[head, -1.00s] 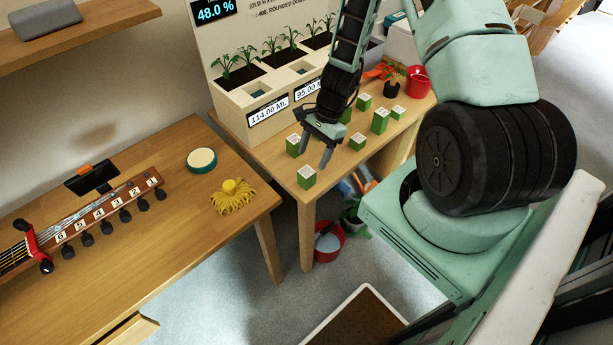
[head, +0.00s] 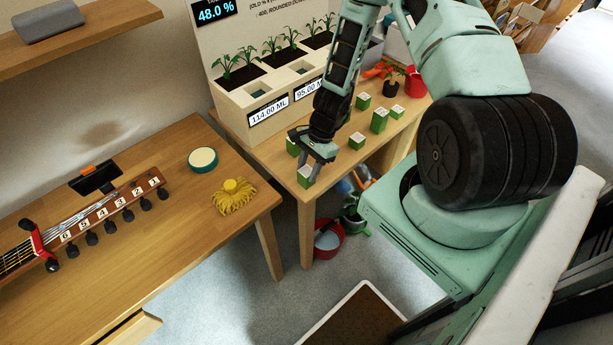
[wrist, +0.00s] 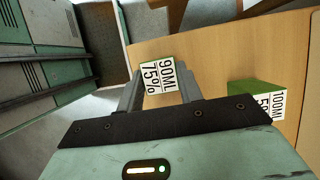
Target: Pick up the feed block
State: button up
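Several small green blocks with white printed tops stand on the wooden table with the planters. One feed block (head: 306,177) is at the table's front corner, and in the wrist view its top (wrist: 160,77) reads "90ML 75%". My gripper (head: 310,170) is above that block with its fingers open. In the wrist view the fingers (wrist: 159,90) lie on either side of the block. I cannot tell whether they touch it. A second block (wrist: 263,100), marked "100ML", stands to the right in the wrist view, apart from the fingers.
Other green blocks (head: 379,120) stand further right along the table. The planter box (head: 240,113) with readouts is behind. A red bucket (head: 327,241) is on the floor below.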

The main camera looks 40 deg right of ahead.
jog(key=c, duration=0.3)
jog(key=shift+r, duration=0.1)
